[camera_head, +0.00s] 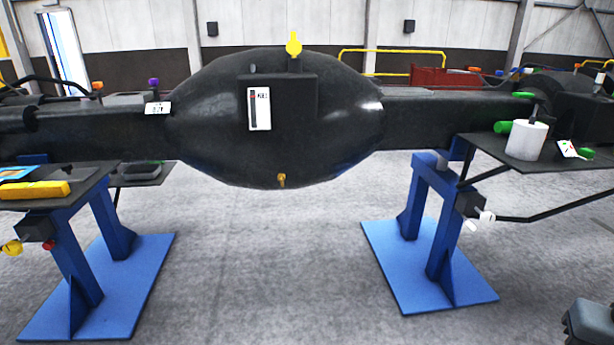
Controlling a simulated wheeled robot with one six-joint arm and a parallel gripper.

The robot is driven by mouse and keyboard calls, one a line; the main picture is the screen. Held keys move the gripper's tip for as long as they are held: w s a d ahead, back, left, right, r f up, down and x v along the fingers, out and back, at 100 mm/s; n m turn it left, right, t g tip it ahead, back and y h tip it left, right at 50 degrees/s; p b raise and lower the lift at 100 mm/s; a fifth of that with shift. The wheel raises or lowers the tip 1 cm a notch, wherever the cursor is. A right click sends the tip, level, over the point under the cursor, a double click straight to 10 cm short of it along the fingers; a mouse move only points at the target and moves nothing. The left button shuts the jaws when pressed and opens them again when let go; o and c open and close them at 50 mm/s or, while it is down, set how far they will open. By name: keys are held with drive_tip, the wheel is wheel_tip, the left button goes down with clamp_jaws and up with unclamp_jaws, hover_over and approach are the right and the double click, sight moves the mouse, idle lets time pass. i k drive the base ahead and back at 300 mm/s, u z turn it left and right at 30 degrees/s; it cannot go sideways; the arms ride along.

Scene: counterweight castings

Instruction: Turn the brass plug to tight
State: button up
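A small brass plug (281,181) sits at the underside of the bulging middle of a large black casting (215,125). It shows as a short brass-yellow piece pointing down. Its markings and how tightly it is seated are too small to tell. A white label plate with a dark and red strip (260,108) is on the casting's front face. A yellow fitting (293,45) stands upright on top of the casting. I cannot make out my gripper in this view, and nothing touches the plug.
Blue stands (137,285) hold the casting at left and right. A left shelf (85,190) carries a yellow block. A right shelf (485,150) carries a white cup (526,140). A dark grey object (590,325) fills the lower right corner. The floor between the stands is clear.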

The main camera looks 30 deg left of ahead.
sight(281, 177)
drive_tip(key=u, duration=0.3)
drive_tip(key=i, duration=0.95)
drive_tip(key=u, duration=0.55)
